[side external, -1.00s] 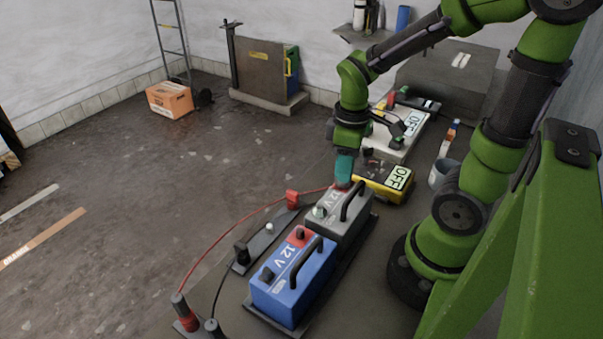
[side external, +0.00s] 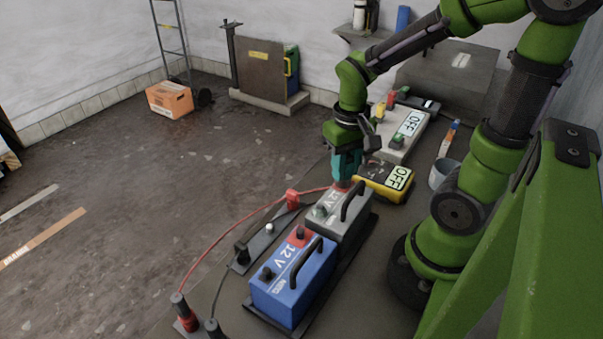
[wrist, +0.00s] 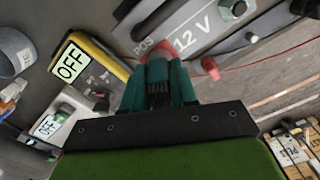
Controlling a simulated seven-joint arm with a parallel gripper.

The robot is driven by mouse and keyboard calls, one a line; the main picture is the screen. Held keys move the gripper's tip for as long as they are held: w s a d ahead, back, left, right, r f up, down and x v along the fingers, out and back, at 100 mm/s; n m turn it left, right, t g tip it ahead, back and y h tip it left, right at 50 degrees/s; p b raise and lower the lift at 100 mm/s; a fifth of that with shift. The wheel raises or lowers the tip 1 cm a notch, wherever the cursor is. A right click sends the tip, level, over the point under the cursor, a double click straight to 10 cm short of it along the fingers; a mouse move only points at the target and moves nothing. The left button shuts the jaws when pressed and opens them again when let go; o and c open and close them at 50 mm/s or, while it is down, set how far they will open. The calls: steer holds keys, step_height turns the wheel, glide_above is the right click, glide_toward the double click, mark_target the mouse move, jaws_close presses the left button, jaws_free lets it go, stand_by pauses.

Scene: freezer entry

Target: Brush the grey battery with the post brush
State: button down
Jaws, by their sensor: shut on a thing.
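The grey battery (side external: 335,222) stands on the bench behind the blue battery, with a black carry handle and a "12 V" marking. It also shows in the wrist view (wrist: 185,22), with a "POS" label beside my fingers. My gripper (side external: 346,166) has teal fingers and points down at the far end of the grey battery, by its red post area. In the wrist view the fingers (wrist: 157,72) are closed around a dark, narrow piece, apparently the post brush (wrist: 158,88), mostly hidden between them. The fingers cover the post, so contact cannot be told.
The blue battery (side external: 292,283) stands in front. A red-clip stand (side external: 292,200) with a red cable is at the left. A yellow meter marked OFF (side external: 384,181), a pale device marked OFF (side external: 402,132) and a grey cup (side external: 440,175) stand behind and right.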

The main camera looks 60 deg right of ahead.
steer(key=shift+s+f, duration=0.1)
steer(key=shift+f, duration=0.1)
steer(key=c, duration=0.8)
jaws_free()
steer(key=shift+r, duration=0.15)
step_height(320, 180, up, 16)
steer(key=a+f+n+t+y, duration=0.1)
steer(key=a+f+t+y, duration=0.1)
steer(key=a+t, duration=0.5)
steer(key=shift+w+a+f+n, duration=0.4)
steer(key=shift+a+f, duration=0.2)
steer(key=shift+a, duration=0.25)
